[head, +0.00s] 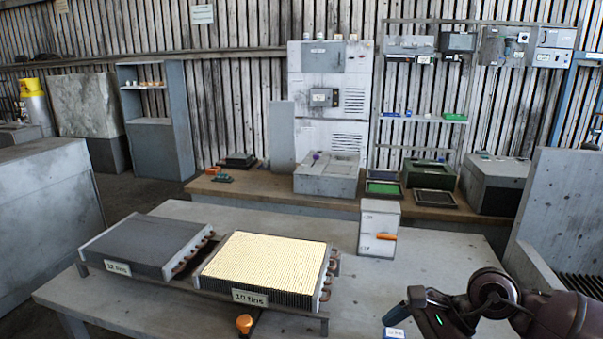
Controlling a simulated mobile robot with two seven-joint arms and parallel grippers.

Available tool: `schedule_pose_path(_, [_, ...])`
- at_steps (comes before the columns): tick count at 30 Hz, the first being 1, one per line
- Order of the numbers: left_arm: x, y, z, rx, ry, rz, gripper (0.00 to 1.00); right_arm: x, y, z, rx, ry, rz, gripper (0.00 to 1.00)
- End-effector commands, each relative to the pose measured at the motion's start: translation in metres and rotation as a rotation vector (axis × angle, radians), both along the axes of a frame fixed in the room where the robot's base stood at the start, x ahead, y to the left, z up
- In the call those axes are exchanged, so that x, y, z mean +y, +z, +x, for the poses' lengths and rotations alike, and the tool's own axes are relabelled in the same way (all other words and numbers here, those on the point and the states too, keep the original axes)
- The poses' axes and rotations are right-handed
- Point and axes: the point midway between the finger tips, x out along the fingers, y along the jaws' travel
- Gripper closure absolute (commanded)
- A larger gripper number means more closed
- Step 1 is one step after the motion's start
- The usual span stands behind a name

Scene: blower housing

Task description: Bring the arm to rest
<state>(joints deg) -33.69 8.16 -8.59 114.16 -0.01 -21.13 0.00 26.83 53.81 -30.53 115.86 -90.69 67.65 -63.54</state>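My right arm comes in at the lower right, with its dark gripper (398,312) low over the front right of the grey table (432,262). A small blue and white labelled piece (394,333) shows just below it, cut by the picture's bottom edge. I cannot tell whether the gripper touches that piece, or whether its fingers are open or shut. My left gripper is not in view.
Two finned blocks, one dark (148,240) and one pale yellow (265,265), lie at the table's left and middle. A white box with an orange handle (379,222) stands at the back. An orange knob (244,323) shows at the front. Table between box and gripper is clear.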

Motion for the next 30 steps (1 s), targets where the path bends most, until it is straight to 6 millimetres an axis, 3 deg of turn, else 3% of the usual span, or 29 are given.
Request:
schedule_pose_path(3, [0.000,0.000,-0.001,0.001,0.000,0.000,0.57,0.037,0.014,-0.013,0.091,-0.118,0.277,0.00])
schedule_pose_path(6, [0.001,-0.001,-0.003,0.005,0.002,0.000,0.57,0.056,0.031,-0.018,0.182,-0.232,0.501,0.00])
schedule_pose_path(9, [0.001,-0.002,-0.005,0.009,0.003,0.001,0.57,0.067,0.050,-0.020,0.289,-0.357,0.720,0.00])
schedule_pose_path(13, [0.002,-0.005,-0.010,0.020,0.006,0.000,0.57,0.065,0.072,-0.016,0.446,-0.534,0.995,0.00])
schedule_pose_path(18, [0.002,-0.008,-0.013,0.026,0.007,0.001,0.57,0.043,0.088,-0.007,0.674,-0.783,1.336,0.00])
schedule_pose_path(22, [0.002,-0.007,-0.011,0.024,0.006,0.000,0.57,0.015,0.086,-0.001,0.860,-0.990,1.583,0.00])
schedule_pose_path(26, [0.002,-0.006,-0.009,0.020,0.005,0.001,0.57,-0.019,0.070,0.000,1.053,-1.206,1.816,0.00])
schedule_pose_path(30, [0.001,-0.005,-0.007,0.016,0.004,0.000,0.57,-0.054,0.040,-0.008,1.259,-1.458,2.052,0.00])
